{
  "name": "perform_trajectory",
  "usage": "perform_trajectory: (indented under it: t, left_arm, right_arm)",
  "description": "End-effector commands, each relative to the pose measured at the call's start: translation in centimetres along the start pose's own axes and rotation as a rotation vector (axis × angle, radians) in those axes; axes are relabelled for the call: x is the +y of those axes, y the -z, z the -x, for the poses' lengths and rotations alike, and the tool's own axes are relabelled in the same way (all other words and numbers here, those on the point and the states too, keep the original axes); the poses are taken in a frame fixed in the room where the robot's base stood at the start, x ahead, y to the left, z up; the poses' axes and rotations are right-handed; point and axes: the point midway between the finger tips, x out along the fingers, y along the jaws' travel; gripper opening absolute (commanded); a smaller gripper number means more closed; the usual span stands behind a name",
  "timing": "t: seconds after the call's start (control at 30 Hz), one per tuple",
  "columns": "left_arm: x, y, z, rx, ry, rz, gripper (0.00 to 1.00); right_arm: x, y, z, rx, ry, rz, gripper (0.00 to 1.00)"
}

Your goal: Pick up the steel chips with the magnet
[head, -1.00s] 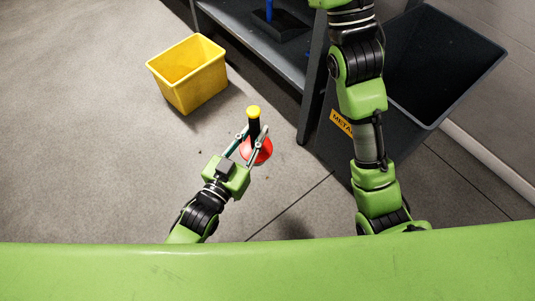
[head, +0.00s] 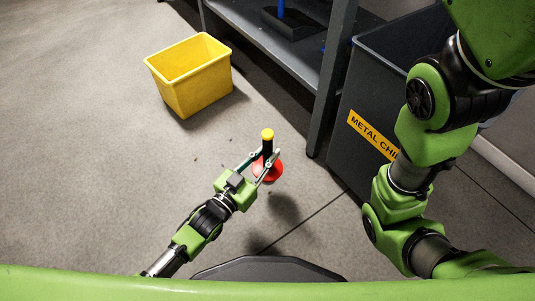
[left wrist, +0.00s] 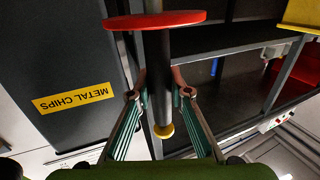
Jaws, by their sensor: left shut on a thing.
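The magnet (head: 267,173) has a red disc, a black handle and a yellow knob on top. My left gripper (head: 266,158) is shut on its black handle and holds it above the floor, with a shadow below. In the left wrist view the fingers of my left gripper (left wrist: 160,92) close on the handle, and the magnet's red disc (left wrist: 155,20) shows at the top. A few small dark specks, perhaps steel chips (head: 222,166), lie on the floor left of the magnet. The disc's underside is hidden. My right arm is at the right; its gripper is out of view.
A yellow bin (head: 195,88) stands on the floor at the upper left. A dark grey bin labelled METAL CHIPS (head: 372,134) stands at the right, partly behind my right arm. A grey workbench (head: 290,50) with a lower shelf is at the back. Floor at the left is clear.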

Motion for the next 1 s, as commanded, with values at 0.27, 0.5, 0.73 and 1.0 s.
perform_trajectory:
  t: [0.27,0.5,0.73,1.0]
  left_arm:
    - [0.0,-2.8,0.0,0.004,0.0,0.0,0.0]
    - [0.0,-4.8,0.0,0.003,0.0,0.0,0.0]
    - [0.0,-6.0,0.0,0.004,0.0,0.0,0.0]
    - [0.0,-6.1,0.0,0.004,0.0,0.0,0.0]
  right_arm:
    - [-0.7,1.4,2.2,0.014,0.005,0.002,0.4]
    - [-1.0,2.0,4.1,0.013,0.005,0.002,0.4]
    - [-1.2,2.2,4.8,0.013,0.005,0.002,0.4]
    - [-1.2,2.2,4.8,0.013,0.005,0.002,0.4]
